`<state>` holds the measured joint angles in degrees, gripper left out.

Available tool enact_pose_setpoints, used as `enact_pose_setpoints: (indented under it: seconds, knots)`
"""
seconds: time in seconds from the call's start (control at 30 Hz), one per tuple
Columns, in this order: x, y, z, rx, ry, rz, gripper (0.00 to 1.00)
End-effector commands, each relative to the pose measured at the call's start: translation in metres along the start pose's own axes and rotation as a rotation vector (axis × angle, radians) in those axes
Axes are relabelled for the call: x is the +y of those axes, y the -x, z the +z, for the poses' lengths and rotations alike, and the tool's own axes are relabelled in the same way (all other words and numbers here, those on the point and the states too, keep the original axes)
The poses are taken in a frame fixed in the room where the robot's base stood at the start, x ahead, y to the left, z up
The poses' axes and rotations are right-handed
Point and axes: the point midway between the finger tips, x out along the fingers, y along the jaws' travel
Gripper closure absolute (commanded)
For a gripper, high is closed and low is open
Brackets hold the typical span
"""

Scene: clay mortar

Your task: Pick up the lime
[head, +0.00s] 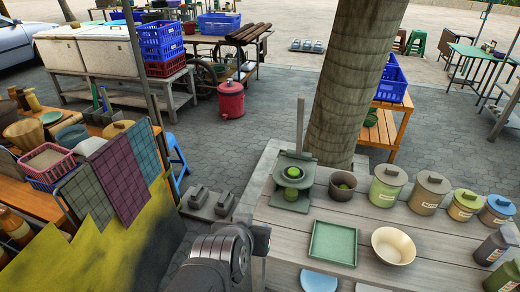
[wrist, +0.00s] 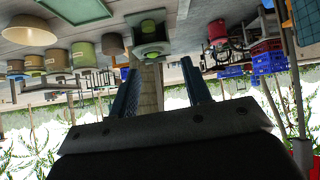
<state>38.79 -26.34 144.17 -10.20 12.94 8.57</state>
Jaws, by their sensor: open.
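I cannot tell for sure which is the lime. The wrist view is upside down. In it my gripper (wrist: 157,66) is open and empty, its two fingers apart, with the stand (wrist: 168,50) beyond them. In the head view the fingers are not visible.
A green square tray (head: 333,243) and a cream bowl (head: 393,246) lie on the table's near part. Several lidded canisters (head: 388,187) stand along the right. A thick tree trunk (head: 352,90) rises behind the table. A stall with a basket (head: 48,166) is at left.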

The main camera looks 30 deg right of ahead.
Motion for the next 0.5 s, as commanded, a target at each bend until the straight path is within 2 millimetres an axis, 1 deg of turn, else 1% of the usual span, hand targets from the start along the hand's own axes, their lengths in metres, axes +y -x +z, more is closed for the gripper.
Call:
enact_pose_setpoints:
  seconds: [0.17, 0.27, 0.37, 0.47, 0.5]
  knots:
    - [0.000, 0.000, 0.000, 0.000, 0.000, 0.000, 0.56]
    - [0.000, -0.002, -0.005, -0.009, -0.009, 0.002, 0.56]
    - [0.002, -0.009, -0.022, -0.037, -0.037, 0.009, 0.56]
    - [0.004, -0.021, -0.049, -0.086, -0.087, 0.025, 0.56]
    - [0.005, -0.027, -0.062, -0.108, -0.111, 0.034, 0.56]
